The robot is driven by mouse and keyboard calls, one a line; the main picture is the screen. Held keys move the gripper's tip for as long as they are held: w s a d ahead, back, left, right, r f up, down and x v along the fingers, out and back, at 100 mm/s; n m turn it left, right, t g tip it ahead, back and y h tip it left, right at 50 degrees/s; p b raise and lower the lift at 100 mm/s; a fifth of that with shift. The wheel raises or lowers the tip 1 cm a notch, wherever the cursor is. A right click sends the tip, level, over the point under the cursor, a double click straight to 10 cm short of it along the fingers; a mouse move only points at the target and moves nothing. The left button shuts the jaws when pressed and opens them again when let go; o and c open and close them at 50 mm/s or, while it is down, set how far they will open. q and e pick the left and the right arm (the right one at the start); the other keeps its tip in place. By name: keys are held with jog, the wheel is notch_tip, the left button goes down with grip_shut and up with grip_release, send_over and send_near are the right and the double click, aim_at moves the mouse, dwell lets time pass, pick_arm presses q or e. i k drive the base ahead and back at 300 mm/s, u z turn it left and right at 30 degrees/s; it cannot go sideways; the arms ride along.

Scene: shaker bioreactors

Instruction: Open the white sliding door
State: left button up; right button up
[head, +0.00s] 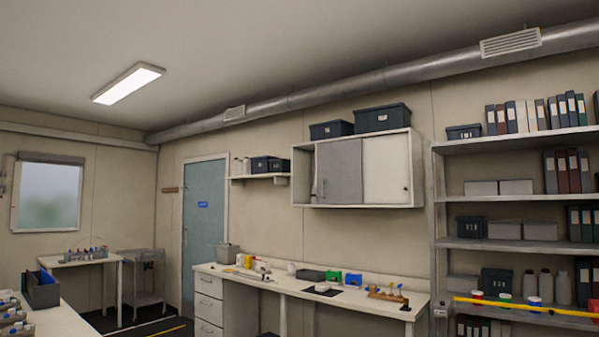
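The white sliding door (386,169) is the right-hand panel of a wall cabinet (415,170) above the long bench. It has a small dark spot near its right edge, too small to make out. A grey panel (340,169) with a vertical handle at its left side stands beside it, covering the middle of the cabinet. The left end of the cabinet front is uncovered and shows a shadowed inside. The white door covers the right end. Neither of my grippers shows in the head view.
The long bench (290,279) with small items runs below the cabinet. Two dark bins (382,118) sit on the cabinet top. A metal shelf unit (514,246) with a yellow bar (530,307) stands right. A blue room door (203,224) is at left.

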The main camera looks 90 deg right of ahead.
aim_at(386, 165)
jog(key=u, duration=0.5)
jog(key=i, duration=0.2)
jog(key=z, duration=2.45)
jog(key=i, duration=0.3)
jog(key=z, duration=1.3)
jog(key=k, duration=0.95)
jog(key=z, duration=0.15)
jog(key=i, duration=0.95)
jog(key=u, duration=0.25)
jog(key=k, duration=0.35)
jog(key=z, duration=0.1)
